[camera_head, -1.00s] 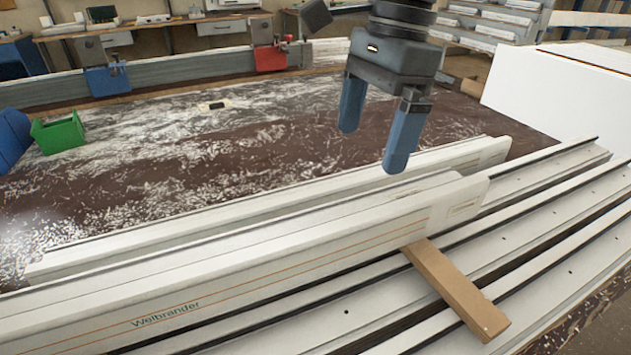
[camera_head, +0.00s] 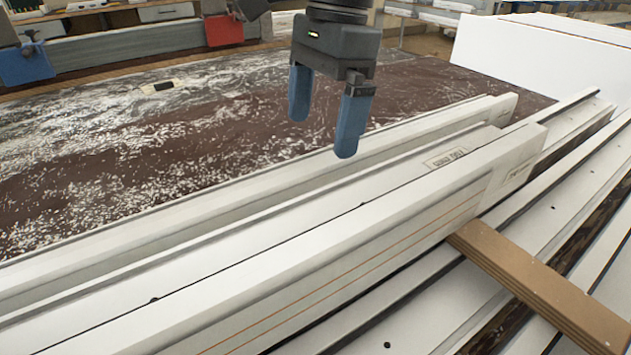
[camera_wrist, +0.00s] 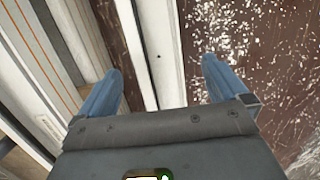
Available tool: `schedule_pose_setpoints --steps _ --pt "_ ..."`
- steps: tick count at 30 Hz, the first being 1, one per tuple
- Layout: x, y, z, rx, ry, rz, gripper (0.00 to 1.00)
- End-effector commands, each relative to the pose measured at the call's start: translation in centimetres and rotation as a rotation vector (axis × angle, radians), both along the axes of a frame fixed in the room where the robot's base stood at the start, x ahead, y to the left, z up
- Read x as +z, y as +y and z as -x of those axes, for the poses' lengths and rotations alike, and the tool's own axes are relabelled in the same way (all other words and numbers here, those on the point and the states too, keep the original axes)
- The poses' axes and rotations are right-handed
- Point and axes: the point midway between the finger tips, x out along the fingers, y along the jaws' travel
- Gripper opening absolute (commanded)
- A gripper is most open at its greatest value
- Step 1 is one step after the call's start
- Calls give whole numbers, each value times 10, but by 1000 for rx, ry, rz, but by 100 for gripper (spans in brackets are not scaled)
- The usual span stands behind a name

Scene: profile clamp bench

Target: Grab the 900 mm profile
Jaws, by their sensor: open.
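Long white profiles lie side by side across the bench. The front one (camera_head: 400,235) has thin orange stripes; a back one (camera_head: 250,190) runs parallel behind it. Between them a lower surface carries a small label (camera_head: 445,158), whose text I cannot read surely. I cannot tell which piece is the 900 mm profile. My gripper (camera_head: 322,132) points down, open and empty, above the back profile. In the wrist view a white profile (camera_wrist: 165,60) runs between the blue fingers, apparently below them; the striped profile (camera_wrist: 52,65) is on the left.
A wooden strip (camera_head: 540,290) sticks out from under the front profile, across other white rails (camera_head: 520,220). Behind the profiles lies a brown surface (camera_head: 240,120) strewn with white shavings. A red clamp block (camera_head: 223,30) and a blue one (camera_head: 25,63) stand at the back.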

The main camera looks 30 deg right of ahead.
Motion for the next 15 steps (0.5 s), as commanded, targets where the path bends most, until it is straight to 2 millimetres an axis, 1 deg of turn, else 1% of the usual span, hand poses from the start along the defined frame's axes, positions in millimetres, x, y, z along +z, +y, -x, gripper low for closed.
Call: schedule_pose_setpoints --steps 6,11,15 --pt "-22 3 1 2 2 0 100" --pt "-32 3 2 1 1 0 100" --pt "-52 3 4 0 3 0 100"
